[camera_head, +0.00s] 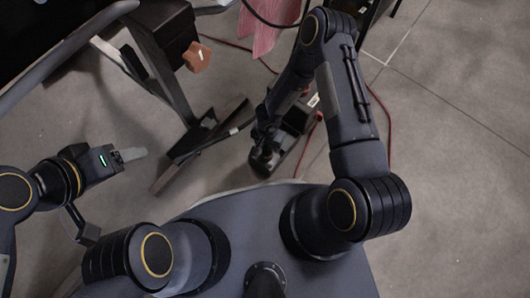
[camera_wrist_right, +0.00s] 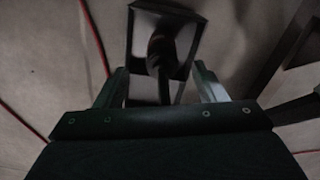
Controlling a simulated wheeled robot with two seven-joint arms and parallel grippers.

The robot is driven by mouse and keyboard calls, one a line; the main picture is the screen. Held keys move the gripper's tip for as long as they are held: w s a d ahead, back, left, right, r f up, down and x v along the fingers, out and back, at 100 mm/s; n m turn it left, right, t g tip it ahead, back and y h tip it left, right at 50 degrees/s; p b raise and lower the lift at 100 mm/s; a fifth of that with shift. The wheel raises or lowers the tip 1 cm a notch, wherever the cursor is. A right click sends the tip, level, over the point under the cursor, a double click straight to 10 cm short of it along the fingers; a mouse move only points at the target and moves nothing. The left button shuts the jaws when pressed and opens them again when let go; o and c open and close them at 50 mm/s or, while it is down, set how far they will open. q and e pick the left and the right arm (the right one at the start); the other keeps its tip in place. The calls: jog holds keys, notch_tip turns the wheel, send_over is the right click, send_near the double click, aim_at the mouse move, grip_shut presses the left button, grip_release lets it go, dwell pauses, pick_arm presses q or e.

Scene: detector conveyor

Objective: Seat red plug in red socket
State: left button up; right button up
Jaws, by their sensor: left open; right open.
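I cannot make out a red plug or a red socket for certain in either view. An orange-brown block (camera_head: 197,57) sits at the end of a dark box-like part, upper left in the head view. My left gripper (camera_head: 133,155) is open and empty, over bare floor at the left. My right gripper (camera_head: 264,158) points down near the middle and is dark against dark parts. In the right wrist view its fingers (camera_wrist_right: 160,85) are apart. A dark post on a dark square plate (camera_wrist_right: 143,38) shows between and beyond them; I cannot tell whether they touch it.
A red cable (camera_head: 388,120) lies on the grey floor at the right, and another (camera_wrist_right: 97,35) shows in the wrist view. Dark metal legs (camera_head: 165,75) stand left of centre. A pink-red cloth-like piece (camera_head: 262,28) is at the top. Floor at far right is clear.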

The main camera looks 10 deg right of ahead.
jog(key=f+b, duration=0.1)
jog(key=f, duration=0.1)
jog(key=f+b, duration=0.1)
jog(key=f, duration=0.1)
jog(key=f+b, duration=0.2)
jog(key=shift+w+f, duration=0.1)
jog(key=shift+w, duration=0.2)
jog(key=c, duration=1.1)
jog(key=shift+c, duration=0.2)
